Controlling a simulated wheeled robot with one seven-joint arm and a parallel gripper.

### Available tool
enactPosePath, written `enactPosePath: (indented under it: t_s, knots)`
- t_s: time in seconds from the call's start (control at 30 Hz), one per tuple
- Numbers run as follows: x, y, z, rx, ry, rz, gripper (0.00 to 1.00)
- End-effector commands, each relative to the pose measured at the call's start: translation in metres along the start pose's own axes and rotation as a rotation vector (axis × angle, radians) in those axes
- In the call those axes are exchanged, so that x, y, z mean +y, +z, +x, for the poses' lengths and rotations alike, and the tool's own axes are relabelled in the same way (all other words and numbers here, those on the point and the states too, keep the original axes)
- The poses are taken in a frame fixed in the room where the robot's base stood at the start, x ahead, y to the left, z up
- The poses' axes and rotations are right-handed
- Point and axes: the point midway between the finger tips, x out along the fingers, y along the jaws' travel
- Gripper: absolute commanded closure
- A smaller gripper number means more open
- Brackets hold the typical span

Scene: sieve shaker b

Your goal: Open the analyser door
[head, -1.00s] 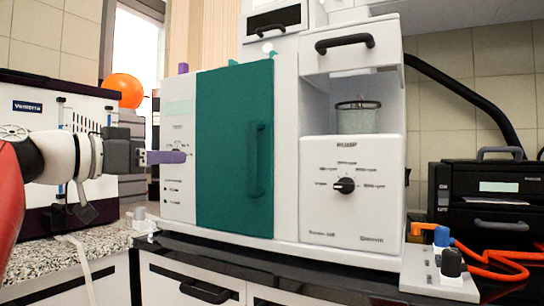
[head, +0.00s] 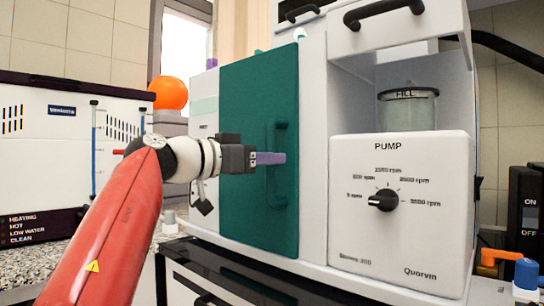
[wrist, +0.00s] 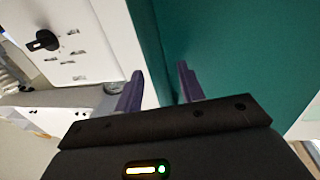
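The analyser door (head: 245,100) is a tall teal panel on the left part of the white cabinet and looks shut. Its vertical teal handle (head: 280,190) is on the door's right side. My gripper (head: 284,159) is level with the handle's middle, and its purple fingers overlap the handle in the head view. In the wrist view my gripper (wrist: 160,68) has its two fingers apart, pointing toward the teal door (wrist: 230,50). A darker teal strip runs between them; I cannot tell whether it is the handle or whether the fingers touch it.
The white pump unit (head: 400,240) with a black knob (head: 383,200) stands right of the door. A glass vessel (head: 408,108) sits in the recess above. A white bath-like unit (head: 60,125) and an orange ball (head: 169,92) are at the left. Dark counter edge runs below the cabinet.

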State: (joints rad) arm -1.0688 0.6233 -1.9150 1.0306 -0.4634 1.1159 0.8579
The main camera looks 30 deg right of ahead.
Motion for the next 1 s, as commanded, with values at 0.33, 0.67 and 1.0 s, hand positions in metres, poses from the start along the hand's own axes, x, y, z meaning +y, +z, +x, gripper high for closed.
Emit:
enactPosePath:
  t_s: [0.33,0.67,1.0]
  knots:
    - [0.000,0.000,0.016,0.000,0.000,0.000,0.61]
    - [0.000,0.000,0.016,0.000,0.000,0.000,0.90]
    - [0.000,0.000,0.015,0.000,-0.001,0.000,1.00]
